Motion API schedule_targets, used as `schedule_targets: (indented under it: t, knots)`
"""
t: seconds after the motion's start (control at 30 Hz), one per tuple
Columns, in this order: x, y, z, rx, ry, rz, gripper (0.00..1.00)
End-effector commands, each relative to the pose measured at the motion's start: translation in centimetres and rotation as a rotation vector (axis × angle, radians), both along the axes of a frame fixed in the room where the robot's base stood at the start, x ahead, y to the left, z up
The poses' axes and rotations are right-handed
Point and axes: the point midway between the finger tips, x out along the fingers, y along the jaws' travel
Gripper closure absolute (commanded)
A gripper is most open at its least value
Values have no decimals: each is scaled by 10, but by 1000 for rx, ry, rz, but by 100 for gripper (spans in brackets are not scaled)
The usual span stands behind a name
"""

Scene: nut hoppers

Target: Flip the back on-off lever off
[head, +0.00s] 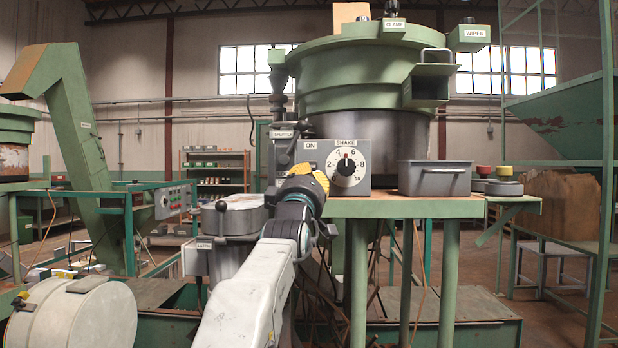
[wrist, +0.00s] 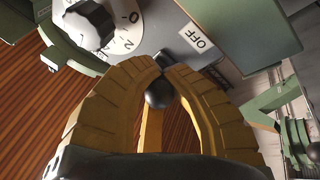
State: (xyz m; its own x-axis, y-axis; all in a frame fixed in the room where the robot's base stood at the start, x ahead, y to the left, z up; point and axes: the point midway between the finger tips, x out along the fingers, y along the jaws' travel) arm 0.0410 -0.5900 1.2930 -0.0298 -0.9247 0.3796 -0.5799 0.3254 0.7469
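The on-off lever has a round black knob (wrist: 160,93) in the wrist view. It sits between the yellow fingers of my gripper (wrist: 163,70), whose tips close in around the lever just past the knob. An OFF label (wrist: 197,39) is beside the tips on the grey control box. In the head view, my gripper (head: 309,180) is at the lower left of the control box (head: 326,158), below the ON label (head: 310,145). The gripper mostly hides the lever and the OFF label there.
The SHAKE dial (head: 346,167) is right of my gripper. The dark shutter lever (head: 293,143) is just above it. A grey bin (head: 434,178) stands on the green table (head: 402,208). The round hopper (head: 366,80) rises behind.

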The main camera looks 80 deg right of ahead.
Motion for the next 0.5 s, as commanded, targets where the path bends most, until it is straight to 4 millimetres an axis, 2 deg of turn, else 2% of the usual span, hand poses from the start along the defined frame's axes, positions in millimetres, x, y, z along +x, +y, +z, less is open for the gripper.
schedule_targets:
  t: [0.03,0.3,0.5]
  knots:
    - [-1,-1,-3,6,-1,-2,89]
    - [-1,-1,-1,3,0,0,66]
    - [0,0,-1,1,0,0,66]
